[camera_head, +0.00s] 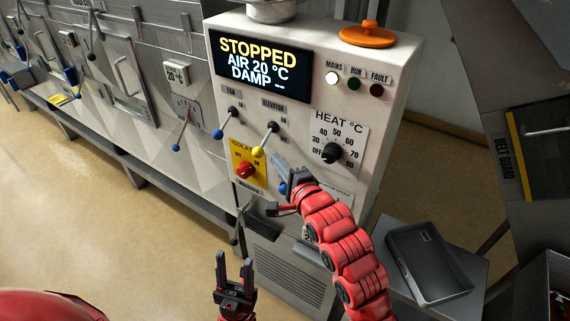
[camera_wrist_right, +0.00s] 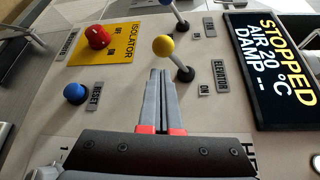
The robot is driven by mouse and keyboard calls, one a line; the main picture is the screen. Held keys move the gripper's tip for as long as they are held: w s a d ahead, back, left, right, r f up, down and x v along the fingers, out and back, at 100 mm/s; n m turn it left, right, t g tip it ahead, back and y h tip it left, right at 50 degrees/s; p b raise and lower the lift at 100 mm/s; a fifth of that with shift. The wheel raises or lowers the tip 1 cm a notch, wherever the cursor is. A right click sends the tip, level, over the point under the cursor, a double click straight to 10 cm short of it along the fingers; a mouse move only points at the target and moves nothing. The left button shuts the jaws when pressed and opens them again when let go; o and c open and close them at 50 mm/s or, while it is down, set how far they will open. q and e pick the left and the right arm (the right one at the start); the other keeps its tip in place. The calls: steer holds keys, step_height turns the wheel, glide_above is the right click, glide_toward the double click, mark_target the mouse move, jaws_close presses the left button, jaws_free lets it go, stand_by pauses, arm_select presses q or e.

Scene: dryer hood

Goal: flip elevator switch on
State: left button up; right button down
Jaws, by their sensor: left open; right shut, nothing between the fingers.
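The elevator switch is a short lever with a yellow ball (camera_head: 258,152) on the white control panel, under the ELEVATOR label. It points down and out, away from the ON label, and shows in the right wrist view (camera_wrist_right: 164,45). My right gripper (camera_head: 278,164) is shut and empty, just below and right of the ball. In the right wrist view its fingertips (camera_wrist_right: 160,73) point towards the lever, close to ball and base; I cannot tell whether they touch. My left gripper (camera_head: 235,265) is open and empty, low in front of the panel.
A blue-ball lever (camera_head: 218,134) stands left of the elevator switch. The red isolator knob (camera_head: 245,170), blue reset button (camera_wrist_right: 76,93) and heat dial (camera_head: 332,153) are close by. The display (camera_head: 259,65) reads STOPPED. A dark box (camera_head: 428,262) lies at right.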

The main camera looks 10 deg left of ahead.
mark_target(263, 143)
steer(key=shift+p+x, duration=0.65)
steer(key=shift+x, duration=1.3)
steer(key=shift+r, duration=0.15)
